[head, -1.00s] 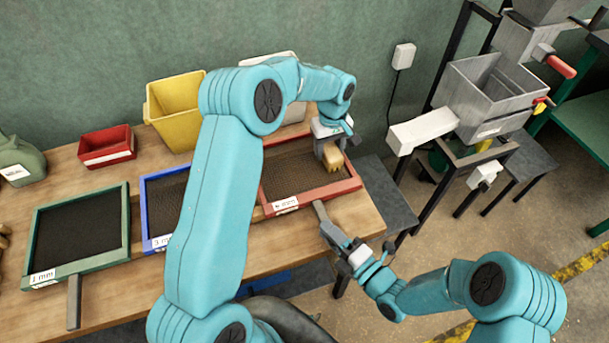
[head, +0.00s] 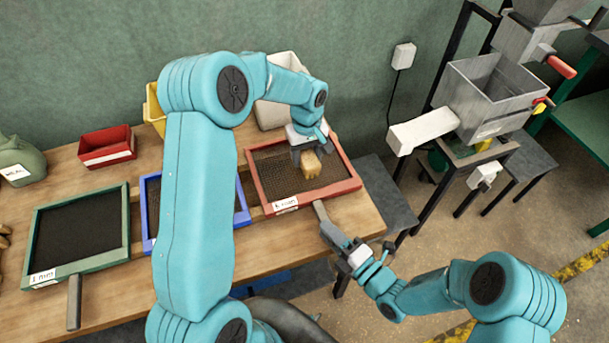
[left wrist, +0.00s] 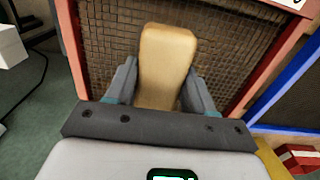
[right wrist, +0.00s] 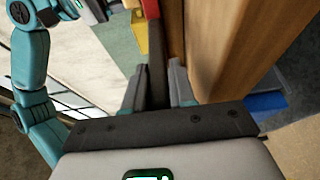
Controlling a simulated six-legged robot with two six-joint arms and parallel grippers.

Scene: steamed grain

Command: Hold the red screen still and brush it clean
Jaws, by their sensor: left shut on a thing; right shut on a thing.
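The red screen (head: 352,186) is a red-framed sieve with brown mesh, lying on the right end of the wooden table. It also shows in the left wrist view (left wrist: 73,50). My left gripper (head: 308,160) is shut on a tan brush (head: 311,167) and holds it over the middle of the mesh. The brush fills the jaws in the left wrist view (left wrist: 165,65). Whether it touches the mesh I cannot tell. My right gripper (head: 343,240) is shut on the screen's grey handle (head: 322,214) at the table's front edge. The handle is a dark bar in the right wrist view (right wrist: 158,75).
A blue screen (head: 243,212) and a green screen (head: 125,225) lie to the left. A red bin (head: 106,146), a yellow bin (head: 153,108) and a white bin (head: 277,112) stand behind. A grey hopper machine (head: 490,95) is to the right.

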